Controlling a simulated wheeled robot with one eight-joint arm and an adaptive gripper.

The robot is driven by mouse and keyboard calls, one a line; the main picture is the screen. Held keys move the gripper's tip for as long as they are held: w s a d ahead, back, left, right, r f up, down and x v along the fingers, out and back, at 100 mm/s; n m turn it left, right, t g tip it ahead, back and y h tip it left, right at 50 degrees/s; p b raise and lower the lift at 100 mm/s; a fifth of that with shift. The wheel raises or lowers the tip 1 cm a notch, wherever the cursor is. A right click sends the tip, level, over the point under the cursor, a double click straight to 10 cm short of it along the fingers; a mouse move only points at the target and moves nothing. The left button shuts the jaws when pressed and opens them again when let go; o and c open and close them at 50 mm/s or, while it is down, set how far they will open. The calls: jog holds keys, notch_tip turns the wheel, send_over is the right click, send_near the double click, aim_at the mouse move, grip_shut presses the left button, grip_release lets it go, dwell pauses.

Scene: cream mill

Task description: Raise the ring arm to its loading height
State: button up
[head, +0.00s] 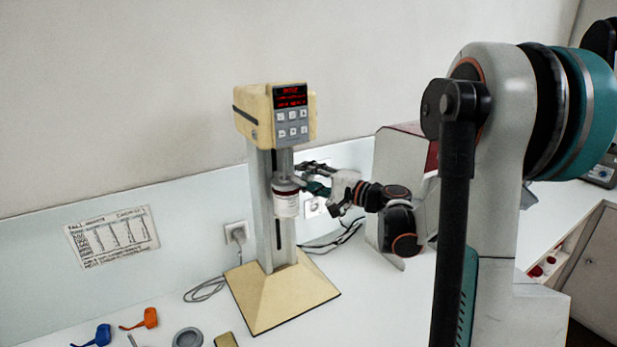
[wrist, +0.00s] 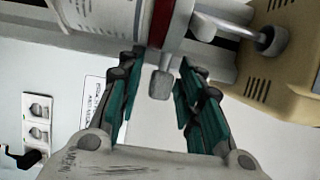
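The cream mill (head: 245,118) stands on the bench with a control box on top, lit red digits and a grey column. A white beaker with a dark red band (head: 286,203) sits in front of the column, partway up below the box. The ring arm is hard to make out behind it. My gripper (head: 304,184) is at the beaker's right side. In the wrist view my gripper (wrist: 159,75) is open, with teal fingers on both sides of a short grey tab (wrist: 161,84) below the red band (wrist: 160,22). Gaps show between tab and fingers.
The mill's sloped base (head: 275,300) covers the bench below. A blue scoop (head: 98,336), an orange scoop (head: 146,317) and a grey round part (head: 187,338) lie at front left. Cables run near the wall socket (head: 236,232). A white and red machine (head: 400,165) stands behind my arm.

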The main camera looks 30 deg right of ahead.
grip_shut()
notch_tip(320, 180, up, 4)
jog(key=shift+f+p, duration=0.1)
jog(key=shift+p, duration=0.8)
jog(key=shift+o, duration=1.6)
grip_release()
jog(key=shift+f, duration=0.15)
jog(key=v, duration=1.2)
